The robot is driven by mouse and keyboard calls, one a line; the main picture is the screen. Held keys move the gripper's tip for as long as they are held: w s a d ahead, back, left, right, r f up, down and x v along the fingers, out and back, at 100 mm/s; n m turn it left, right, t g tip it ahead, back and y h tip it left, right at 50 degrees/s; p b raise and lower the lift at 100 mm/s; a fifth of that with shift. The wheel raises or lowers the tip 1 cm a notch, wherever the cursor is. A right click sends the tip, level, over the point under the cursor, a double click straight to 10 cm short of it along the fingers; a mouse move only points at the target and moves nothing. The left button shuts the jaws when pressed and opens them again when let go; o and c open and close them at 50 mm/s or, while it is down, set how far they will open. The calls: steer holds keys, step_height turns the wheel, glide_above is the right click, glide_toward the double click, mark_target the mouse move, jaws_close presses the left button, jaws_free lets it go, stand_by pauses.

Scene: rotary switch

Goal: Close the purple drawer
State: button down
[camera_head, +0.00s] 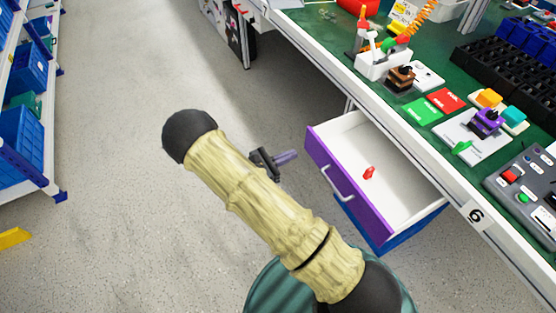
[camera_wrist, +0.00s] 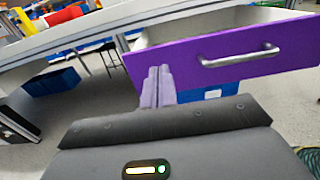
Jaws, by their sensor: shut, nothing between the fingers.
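The purple drawer (camera_head: 346,183) is pulled out from under the green workbench in the head view. Its inside is white and holds a small red object (camera_head: 369,173). In the wrist view its purple front (camera_wrist: 225,55) fills the upper right, with a silver handle (camera_wrist: 238,55) across it. My gripper (camera_head: 288,157) is in front of the drawer front, to its left in the head view. In the wrist view the fingers (camera_wrist: 158,80) are together and empty, pointing toward the left part of the purple front, left of the handle. I cannot tell whether they touch it.
A blue drawer (camera_head: 385,235) is under the purple one. The workbench (camera_head: 340,55) carries switches, buttons and black bins. Blue bins on a shelf (camera_head: 45,130) stand at the far left. The grey floor (camera_head: 120,220) between shelf and bench is clear.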

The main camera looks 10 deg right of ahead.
mark_target(319, 143)
steer(key=x, duration=0.8)
steer(key=shift+f, duration=0.1)
steer(key=shift+w+d, duration=0.1)
